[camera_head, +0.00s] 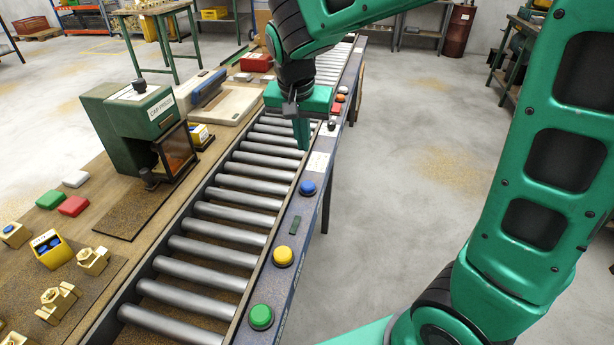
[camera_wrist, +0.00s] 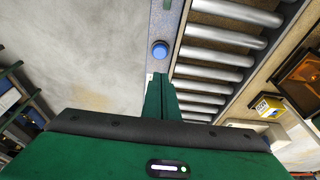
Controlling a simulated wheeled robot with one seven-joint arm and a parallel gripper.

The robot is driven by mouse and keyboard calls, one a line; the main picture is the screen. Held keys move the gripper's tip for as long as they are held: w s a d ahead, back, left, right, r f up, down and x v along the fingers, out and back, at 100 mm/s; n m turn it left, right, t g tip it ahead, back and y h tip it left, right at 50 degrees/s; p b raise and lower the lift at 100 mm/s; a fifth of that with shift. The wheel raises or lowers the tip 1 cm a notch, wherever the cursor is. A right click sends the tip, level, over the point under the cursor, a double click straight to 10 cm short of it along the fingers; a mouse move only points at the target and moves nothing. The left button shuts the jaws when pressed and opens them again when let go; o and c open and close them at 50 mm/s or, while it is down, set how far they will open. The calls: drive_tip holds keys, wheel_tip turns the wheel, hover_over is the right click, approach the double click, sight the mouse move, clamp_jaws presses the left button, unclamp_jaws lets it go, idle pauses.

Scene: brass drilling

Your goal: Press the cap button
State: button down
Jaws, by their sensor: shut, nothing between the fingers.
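My gripper (camera_head: 301,145) points down over the right side of the roller conveyor, its green fingers together and empty. Its fingers show in the wrist view (camera_wrist: 161,98). A row of round buttons runs along the conveyor's right rail. The blue button (camera_head: 308,188) is nearest below the gripper in the picture, apart from the fingertips; the wrist view shows it just beyond them (camera_wrist: 160,50). The yellow button (camera_head: 283,256) and green button (camera_head: 261,316) lie nearer me. An orange-red button (camera_head: 337,108) lies farther off. Which one is the cap button is not readable.
A green press (camera_head: 128,125) labelled like "CAP PRESS" stands left of the conveyor (camera_head: 209,234). Brass parts (camera_head: 93,260) and a yellow box with blue caps (camera_head: 51,249) lie on the bench. A paper label (camera_head: 318,162) is on the rail. Floor to the right is clear.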

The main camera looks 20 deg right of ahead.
drive_tip(key=shift+d, duration=0.1)
approach(308, 184)
drive_tip(key=x, duration=0.5)
drive_tip(key=shift+w+d, duration=0.1)
drive_tip(key=shift+w, duration=0.05)
drive_tip(key=shift+f, duration=0.6)
